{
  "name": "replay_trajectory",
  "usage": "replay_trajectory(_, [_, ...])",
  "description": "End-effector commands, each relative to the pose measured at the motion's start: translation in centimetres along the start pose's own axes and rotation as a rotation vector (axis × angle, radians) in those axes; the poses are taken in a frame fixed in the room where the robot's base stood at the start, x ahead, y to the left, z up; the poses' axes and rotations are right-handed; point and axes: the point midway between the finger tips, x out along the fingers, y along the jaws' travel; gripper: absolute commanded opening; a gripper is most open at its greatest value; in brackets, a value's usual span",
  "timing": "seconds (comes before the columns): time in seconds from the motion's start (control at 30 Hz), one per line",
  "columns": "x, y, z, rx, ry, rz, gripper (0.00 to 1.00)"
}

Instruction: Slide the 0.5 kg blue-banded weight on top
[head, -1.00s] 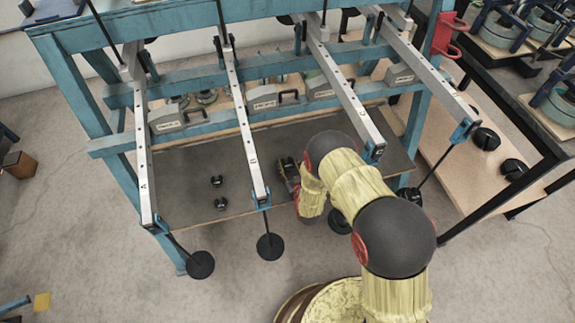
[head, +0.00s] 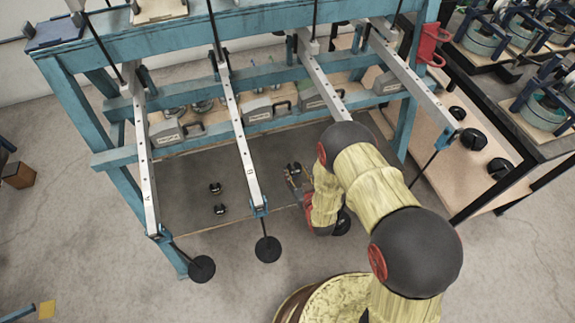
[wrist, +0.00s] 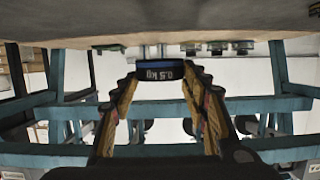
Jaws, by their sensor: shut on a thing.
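The black 0.5 kg weight with a blue band (wrist: 160,71) is between my gripper's fingertips in the wrist view, which is upside down. Its label is readable. In the head view my gripper (head: 295,178) is low over the dark bench board, right of the second lever (head: 240,150), shut on the weight (head: 293,168). I cannot tell whether the weight touches the board. Black hanger discs (head: 201,268) and (head: 267,249) hang below the two left levers' ends. Another disc (head: 341,222) shows partly beside my arm, which hides the third lever's end.
Two small black weights (head: 215,188) and (head: 220,209) stand on the dark board (head: 185,205) left of the second lever. The blue frame (head: 105,130) surrounds the board. More black weights (head: 473,139) sit on a wooden shelf at right.

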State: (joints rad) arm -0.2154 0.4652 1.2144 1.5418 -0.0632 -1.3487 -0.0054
Motion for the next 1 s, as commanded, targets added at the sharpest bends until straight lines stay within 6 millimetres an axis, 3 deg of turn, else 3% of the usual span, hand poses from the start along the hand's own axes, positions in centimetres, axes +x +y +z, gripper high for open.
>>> replay_trajectory(0.1, [-2.5,1.0,-0.8,0.001,0.003,0.003,0.12])
replay_trajectory(0.33, [-5.4,2.0,-1.0,0.001,0.004,0.001,0.12])
replay_trajectory(1.0, [-7.0,2.2,-3.8,0.0,0.005,0.0,0.12])
